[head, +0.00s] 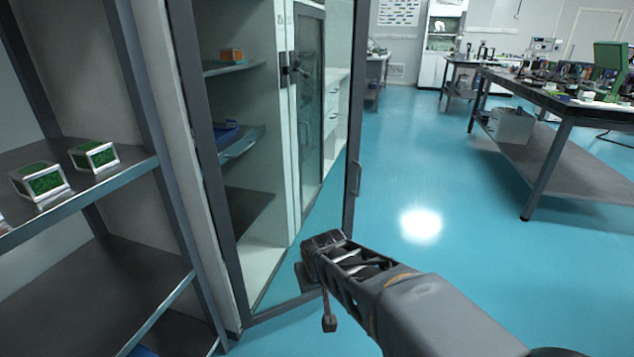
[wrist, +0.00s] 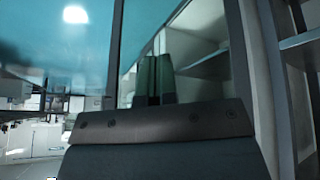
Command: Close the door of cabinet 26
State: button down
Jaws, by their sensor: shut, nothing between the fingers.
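A tall glass door in a dark grey frame (head: 355,120) stands open at the left of the head view, with a handle (head: 356,178) on its free edge. The shelves of a cabinet show through and beside its glass. No cabinet number can be read. My gripper (head: 318,285) is low at the door's free edge, close to its bottom rail. Whether it touches the door cannot be told. In the wrist view my gripper (wrist: 156,75) shows two dark fingers together, with nothing between them, and a dark frame bar (wrist: 115,60) to their left.
An open shelf unit (head: 100,185) with two green-and-white boxes (head: 40,180) stands at the left. A second cabinet door (head: 310,110) is behind the glass. A workbench (head: 560,110) with equipment stands at the right. The blue floor (head: 430,190) between is clear.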

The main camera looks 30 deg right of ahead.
jog(key=w+d+r+t+h+p, duration=0.25)
jog(key=w+d+t, duration=0.25)
jog(key=w+d, duration=0.75)
jog(key=n+t+y+p, duration=0.2)
jog(key=t+y, duration=0.3)
jog(key=t, duration=0.3)
send_near(336, 182)
jog(key=shift+h, duration=0.25)
jog(key=w+b, duration=0.2)
jog(key=w, duration=0.1)
jog(key=w+b, duration=0.1)
jog(key=w, duration=0.3)
jog(key=shift+w+a+r+b, duration=0.2)
jog(key=shift+w+a+b, duration=0.05)
jog(key=shift+b, duration=0.15)
